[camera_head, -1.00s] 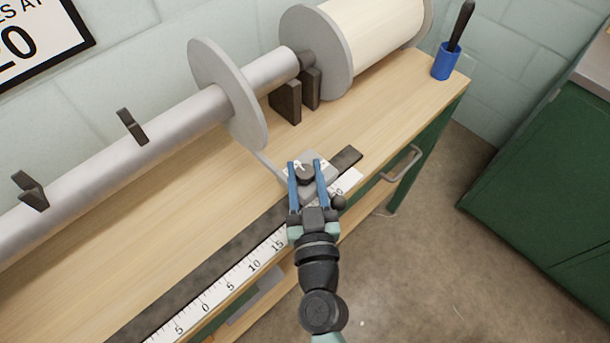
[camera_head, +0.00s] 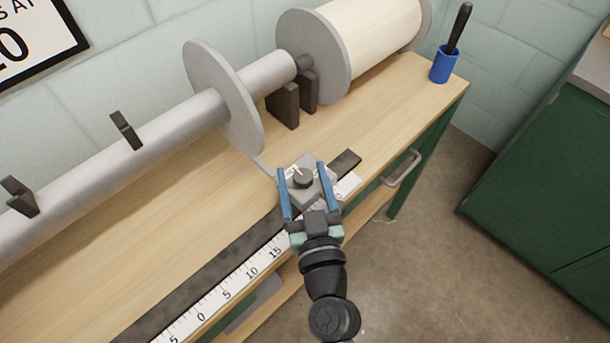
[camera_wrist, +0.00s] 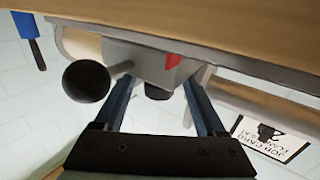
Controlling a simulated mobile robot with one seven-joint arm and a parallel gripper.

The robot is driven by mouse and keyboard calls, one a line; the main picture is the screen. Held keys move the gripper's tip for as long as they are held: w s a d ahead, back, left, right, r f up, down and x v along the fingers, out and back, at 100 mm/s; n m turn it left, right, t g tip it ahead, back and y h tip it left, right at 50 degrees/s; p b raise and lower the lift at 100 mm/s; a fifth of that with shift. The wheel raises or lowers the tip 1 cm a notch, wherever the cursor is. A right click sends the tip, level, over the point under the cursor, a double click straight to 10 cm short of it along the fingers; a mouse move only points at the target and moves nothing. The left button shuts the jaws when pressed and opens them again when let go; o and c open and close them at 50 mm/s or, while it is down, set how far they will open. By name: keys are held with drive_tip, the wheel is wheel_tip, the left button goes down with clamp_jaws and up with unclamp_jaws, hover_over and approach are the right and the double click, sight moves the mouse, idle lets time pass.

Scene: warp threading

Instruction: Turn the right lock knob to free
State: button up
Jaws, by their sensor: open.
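The right lock knob (camera_head: 303,179) is a small dark round knob on top of a grey block (camera_head: 311,193), which sits on the dark rail along the bench front. White marking shows beside the knob, but I cannot read its setting. My gripper (camera_head: 302,170) is open, with one blue finger on each side of the knob and clear gaps to it. In the wrist view, the open fingers (camera_wrist: 159,85) flank the dark knob (camera_wrist: 158,93) below the grey block (camera_wrist: 150,62). A red mark (camera_wrist: 172,61) shows on the block.
A black ball handle (camera_wrist: 86,81) sticks out beside the block in the wrist view. A white ruler (camera_head: 228,293) runs along the bench's front edge. The roller flange (camera_head: 225,95) and dark supports (camera_head: 285,105) stand behind. A blue cup (camera_head: 440,66) stands at the bench's far end.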

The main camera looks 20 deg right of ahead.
drive_tip(key=shift+s+a+f, duration=0.15)
drive_tip(key=shift+s, duration=0.5)
drive_tip(key=b+v, duration=0.5)
drive_tip(key=v, duration=0.6)
drive_tip(key=shift+s+r, duration=0.2)
drive_tip(key=shift+s, duration=0.1)
drive_tip(key=shift+a, duration=0.1)
